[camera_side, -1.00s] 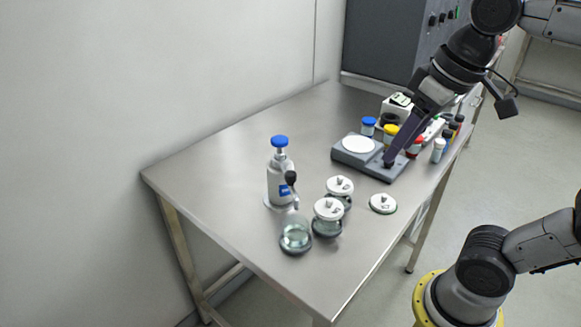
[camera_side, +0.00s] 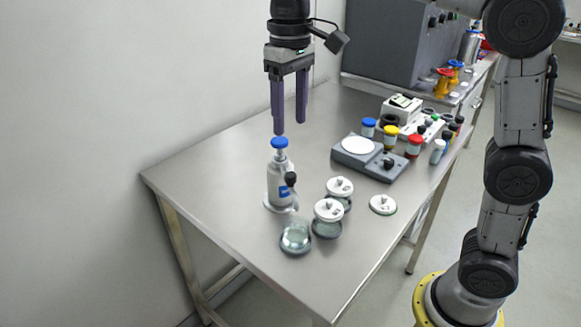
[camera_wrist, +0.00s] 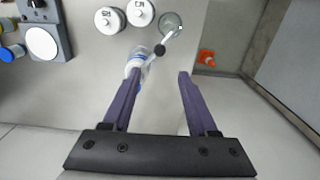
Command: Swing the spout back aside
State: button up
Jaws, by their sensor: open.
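The dispenser bottle (camera_side: 278,183) stands upright on the steel table, with a blue cap (camera_side: 279,143) and a black knob (camera_side: 291,179) at its side. Its thin spout (camera_wrist: 173,33) reaches from the bottle toward the open glass jar (camera_wrist: 172,20), its tip over or close to the jar's mouth. The jar also shows in the side view (camera_side: 295,239), in front of the bottle. My gripper (camera_side: 290,127) is open and empty, pointing down just above the bottle's cap. In the wrist view the bottle top lies by the left fingertip.
Two lidded jars (camera_side: 328,222) (camera_side: 340,190) stand right of the open jar, and a loose lid (camera_side: 383,204) lies beyond them. A grey stirrer plate (camera_side: 370,158) and several small capped bottles (camera_side: 414,146) are at the far right. The table's left side is clear.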

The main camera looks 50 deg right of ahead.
aim_at(290, 174)
notch_tip(290, 174, down, 12)
jog(key=shift+r, duration=0.1)
dwell(0.4)
grip_shut()
jog(key=shift+r, duration=0.1)
dwell(1.1)
